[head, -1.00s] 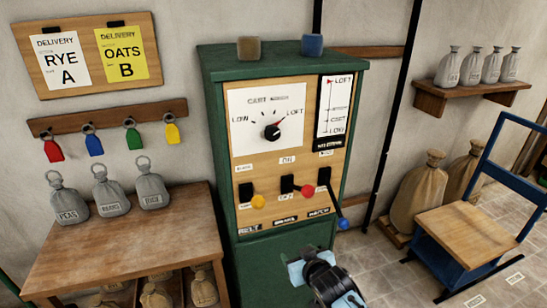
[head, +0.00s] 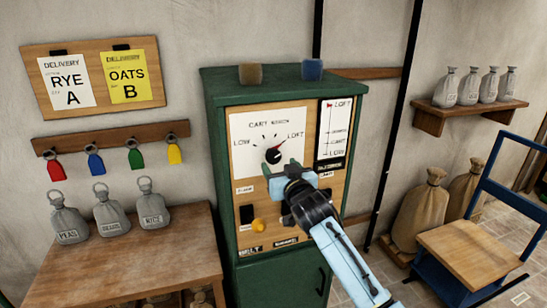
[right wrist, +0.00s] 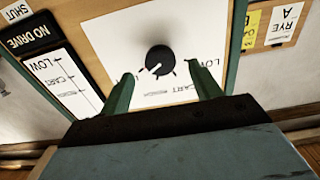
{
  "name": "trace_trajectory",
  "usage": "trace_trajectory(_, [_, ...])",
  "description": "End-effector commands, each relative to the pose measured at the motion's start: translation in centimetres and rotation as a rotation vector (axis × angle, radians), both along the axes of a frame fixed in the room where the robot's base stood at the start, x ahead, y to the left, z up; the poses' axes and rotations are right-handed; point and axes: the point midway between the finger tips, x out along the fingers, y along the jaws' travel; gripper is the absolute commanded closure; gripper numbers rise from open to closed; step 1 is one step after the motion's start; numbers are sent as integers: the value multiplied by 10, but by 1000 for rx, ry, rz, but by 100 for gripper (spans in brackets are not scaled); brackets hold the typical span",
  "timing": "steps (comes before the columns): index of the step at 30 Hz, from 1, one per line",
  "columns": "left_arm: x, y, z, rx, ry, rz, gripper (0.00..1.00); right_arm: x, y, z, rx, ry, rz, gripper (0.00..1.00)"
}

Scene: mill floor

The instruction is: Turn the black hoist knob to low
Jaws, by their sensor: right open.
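The black hoist knob (head: 272,156) is on the white dial plate of the green cabinet, with LOW at its left and LOFT at its right. Its pointer is turned up and right, towards LOFT. My right gripper (head: 285,168) is just below and in front of the knob, with its jaws apart and nothing held. In the right wrist view the panel appears upside down; the knob (right wrist: 160,59) is between and beyond the open green fingertips (right wrist: 163,84), with no visible contact. My left gripper is not in view.
A level indicator (head: 334,133) right of the dial has its red marker at LOFT. Below are levers, including one with a yellow ball (head: 258,225); my arm hides others. A wooden table (head: 130,255) with grey sacks stands left, a blue-framed cart (head: 465,252) right.

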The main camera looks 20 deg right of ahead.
Motion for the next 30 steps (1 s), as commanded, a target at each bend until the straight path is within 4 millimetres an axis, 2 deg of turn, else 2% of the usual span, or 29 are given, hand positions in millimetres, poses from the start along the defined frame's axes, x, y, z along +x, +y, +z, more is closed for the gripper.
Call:
trace_trajectory(6, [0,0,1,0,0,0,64,32,1,1,0,1,0,37])
trace_trajectory(13, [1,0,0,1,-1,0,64,53,2,0,2,0,0,37])
trace_trajectory(27, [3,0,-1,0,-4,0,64,61,2,0,1,0,1,37])
trace_trajectory(30, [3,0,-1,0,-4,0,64,61,2,0,1,0,0,49])
